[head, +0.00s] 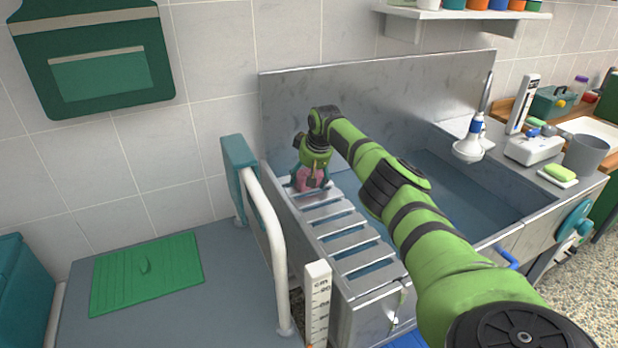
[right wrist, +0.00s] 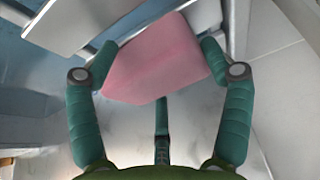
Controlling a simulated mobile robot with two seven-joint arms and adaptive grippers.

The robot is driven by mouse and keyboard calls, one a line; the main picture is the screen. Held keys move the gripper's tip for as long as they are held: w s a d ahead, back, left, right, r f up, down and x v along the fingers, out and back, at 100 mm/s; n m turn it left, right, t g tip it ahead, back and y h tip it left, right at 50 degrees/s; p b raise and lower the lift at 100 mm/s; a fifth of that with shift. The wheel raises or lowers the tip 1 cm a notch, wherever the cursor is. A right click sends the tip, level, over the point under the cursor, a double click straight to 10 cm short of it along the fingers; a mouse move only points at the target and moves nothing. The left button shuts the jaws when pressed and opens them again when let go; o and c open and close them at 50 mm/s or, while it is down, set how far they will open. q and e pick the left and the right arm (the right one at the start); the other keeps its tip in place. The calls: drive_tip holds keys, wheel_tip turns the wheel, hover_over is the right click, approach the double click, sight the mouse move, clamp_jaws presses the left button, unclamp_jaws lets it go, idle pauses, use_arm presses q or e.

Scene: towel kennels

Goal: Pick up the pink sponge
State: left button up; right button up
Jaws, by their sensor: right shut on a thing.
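The pink sponge (head: 308,176) is at the far end of the slatted metal ramp, by the metal back wall, partly hidden by my right gripper (head: 311,184). In the right wrist view the pink sponge (right wrist: 160,62) is a wedge-like block between the two green fingers of my right gripper (right wrist: 157,62). The fingertips press on its left and right sides, so the gripper is shut on it. I cannot tell whether the sponge still touches the surface below. My left gripper is not in view.
The slatted ramp (head: 345,238) leads beside a metal tub (head: 460,205). A white rail (head: 268,225) with a teal pad stands left of the ramp. A green mat (head: 147,272) lies on the grey table. A shower head (head: 468,149) and a green sponge (head: 560,172) are at right.

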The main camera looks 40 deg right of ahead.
sight(306, 170)
wheel_tip(306, 170, up, 4)
drive_tip(key=shift+r+b, duration=0.15)
drive_tip(key=shift+b, duration=0.3)
drive_tip(key=s+d+r+b, duration=0.1)
drive_tip(key=s+d+r, duration=0.1)
drive_tip(key=s, duration=0.3)
drive_tip(key=s+d+r+b, duration=0.1)
drive_tip(key=s+d+r, duration=0.1)
drive_tip(key=s+r, duration=0.2)
drive_tip(key=shift+s+d+r, duration=0.35)
drive_tip(key=shift+s+d, duration=0.05)
drive_tip(key=shift+s, duration=0.45)
drive_tip(key=shift+c, duration=0.4)
